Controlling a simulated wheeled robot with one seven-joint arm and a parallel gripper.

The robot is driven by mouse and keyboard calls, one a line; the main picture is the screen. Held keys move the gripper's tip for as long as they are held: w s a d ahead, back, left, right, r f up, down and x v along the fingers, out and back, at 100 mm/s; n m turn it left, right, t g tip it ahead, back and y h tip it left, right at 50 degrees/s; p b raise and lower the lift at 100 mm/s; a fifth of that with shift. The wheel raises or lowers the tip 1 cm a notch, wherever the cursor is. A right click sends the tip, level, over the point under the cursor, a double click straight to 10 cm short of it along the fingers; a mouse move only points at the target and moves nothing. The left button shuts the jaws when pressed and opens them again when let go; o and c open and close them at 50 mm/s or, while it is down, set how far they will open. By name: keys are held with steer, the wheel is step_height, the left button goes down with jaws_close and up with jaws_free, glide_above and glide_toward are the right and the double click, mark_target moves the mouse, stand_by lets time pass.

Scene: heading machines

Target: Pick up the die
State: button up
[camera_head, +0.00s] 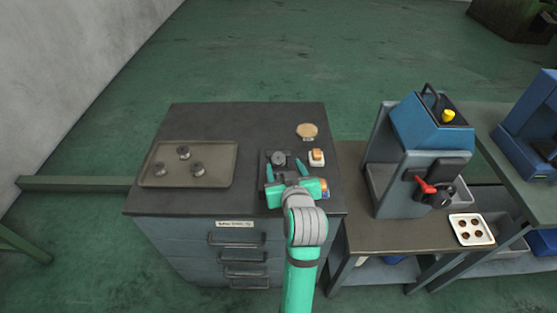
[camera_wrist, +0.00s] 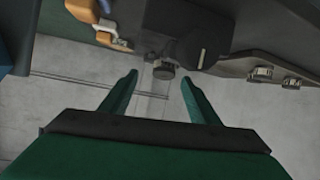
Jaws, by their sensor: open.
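A dark round die (camera_head: 279,158) sits on a small dark block on the cabinet top (camera_head: 230,117). I cannot tell whether a finger touches the block. Three more grey metal dies (camera_head: 183,153) stand on a flat tray (camera_head: 215,178) at the left.
A small orange-topped white item (camera_head: 317,155) and a round tan disc (camera_head: 307,130) lie just right of the die. A blue machine (camera_head: 433,122) with a red lever stands on the bench at right, beside a white tray (camera_head: 484,238). The cabinet's back is clear.

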mark_target(279, 160)
steer(key=shift+a+x, duration=0.2)
steer(key=shift+x, duration=1.1)
steer(key=shift+a+x, duration=0.2)
steer(key=shift+x, duration=1.15)
steer(key=shift+r, duration=0.1)
jaws_close()
